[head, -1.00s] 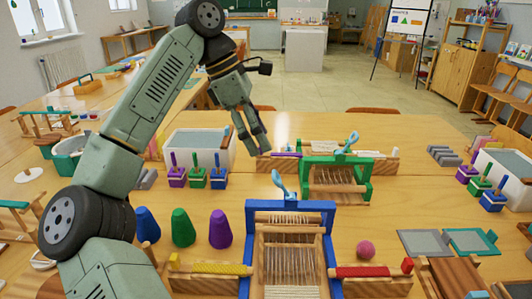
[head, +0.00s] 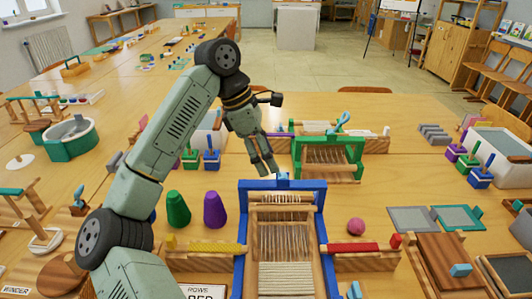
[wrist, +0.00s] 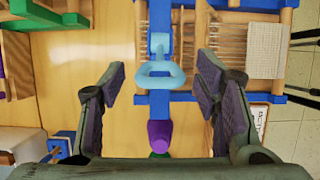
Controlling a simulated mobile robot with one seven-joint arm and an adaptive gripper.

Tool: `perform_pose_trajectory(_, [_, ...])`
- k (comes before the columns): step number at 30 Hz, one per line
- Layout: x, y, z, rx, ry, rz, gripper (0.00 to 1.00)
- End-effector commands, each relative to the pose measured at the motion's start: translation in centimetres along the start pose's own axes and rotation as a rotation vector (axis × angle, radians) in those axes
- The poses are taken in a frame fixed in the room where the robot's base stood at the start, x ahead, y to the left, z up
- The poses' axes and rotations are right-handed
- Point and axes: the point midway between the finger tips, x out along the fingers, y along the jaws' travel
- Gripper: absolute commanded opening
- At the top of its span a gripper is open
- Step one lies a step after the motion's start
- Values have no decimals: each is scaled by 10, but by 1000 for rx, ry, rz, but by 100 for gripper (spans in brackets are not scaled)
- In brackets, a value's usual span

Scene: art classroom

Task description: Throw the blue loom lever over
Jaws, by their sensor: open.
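The blue loom (head: 321,225) stands on the near table with white threads and wooden rollers. Its light-blue lever (head: 283,177) sits on the top bar, mostly hard to make out behind my fingertips in the head view. In the wrist view the lever (wrist: 160,74) shows clearly as a loop-ended handle on the blue bar. My gripper (head: 267,171) hangs above the loom's top bar, fingers pointing down. In the wrist view my gripper (wrist: 160,85) is open, with the lever's loop between and just beyond the two fingers. Contact cannot be told.
A green loom (head: 298,158) with its own light-blue lever (head: 343,121) stands behind. Purple (head: 214,210) and green (head: 178,210) cones stand to the left. A pink ball (head: 356,226) lies to the right. Yellow (head: 215,248) and red (head: 352,247) shuttles flank the loom.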

Motion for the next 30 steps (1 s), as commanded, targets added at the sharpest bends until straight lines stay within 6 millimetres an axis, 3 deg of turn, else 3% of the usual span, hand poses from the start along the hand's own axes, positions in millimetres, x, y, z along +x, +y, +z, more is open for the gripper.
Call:
perform_pose_trajectory(4, [0,0,0,0,0,0,55])
perform_pose_trajectory(30, [0,0,0,1,0,-1,0])
